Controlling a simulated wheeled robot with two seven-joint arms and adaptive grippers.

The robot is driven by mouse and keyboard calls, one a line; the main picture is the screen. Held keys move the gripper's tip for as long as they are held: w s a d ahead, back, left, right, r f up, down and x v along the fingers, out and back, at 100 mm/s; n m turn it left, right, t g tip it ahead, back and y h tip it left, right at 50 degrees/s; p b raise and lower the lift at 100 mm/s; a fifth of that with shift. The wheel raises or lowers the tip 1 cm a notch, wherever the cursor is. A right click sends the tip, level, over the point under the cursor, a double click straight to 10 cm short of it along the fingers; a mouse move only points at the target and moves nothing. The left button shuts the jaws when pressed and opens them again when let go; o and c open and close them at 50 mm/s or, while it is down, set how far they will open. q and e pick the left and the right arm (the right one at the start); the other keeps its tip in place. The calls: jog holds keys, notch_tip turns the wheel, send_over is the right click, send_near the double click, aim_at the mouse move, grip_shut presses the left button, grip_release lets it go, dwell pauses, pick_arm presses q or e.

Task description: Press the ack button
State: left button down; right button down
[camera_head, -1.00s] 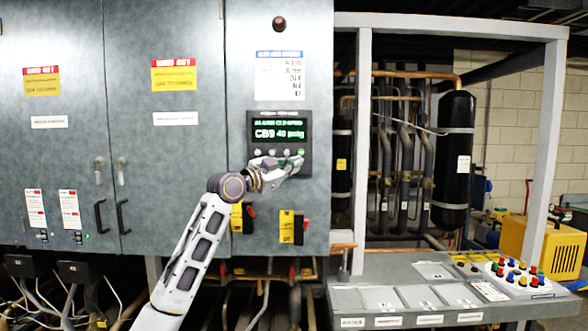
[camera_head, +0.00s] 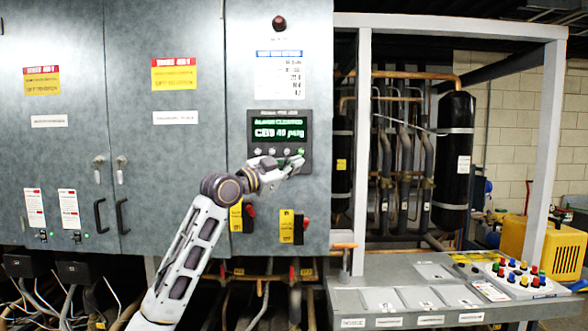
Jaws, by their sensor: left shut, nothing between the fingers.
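The control panel (camera_head: 279,127) with a lit green display sits on the right cabinet door. Its top line appears to read "ALARM CLEARED", with "CB9 40 psig" below. A row of small round buttons lies under the display; the rightmost one (camera_head: 301,152) looks green. Their labels are too small to read, so I cannot tell which is ack. My left gripper (camera_head: 299,163) is shut and empty, its tips just below the rightmost button. I cannot tell whether they touch the panel. It covers the panel's lower edge. My right gripper is not in view.
Red-and-black switches on yellow plates (camera_head: 292,227) sit below the panel. A dark red lamp (camera_head: 279,23) is above it. A grey bench (camera_head: 380,270) with coloured knobs stands at the right, before pipes and a black cylinder (camera_head: 453,160).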

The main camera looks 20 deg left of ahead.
pick_arm(q)
jog(key=shift+s+d, duration=0.15)
jog(key=shift+s, duration=0.5)
dwell(0.3)
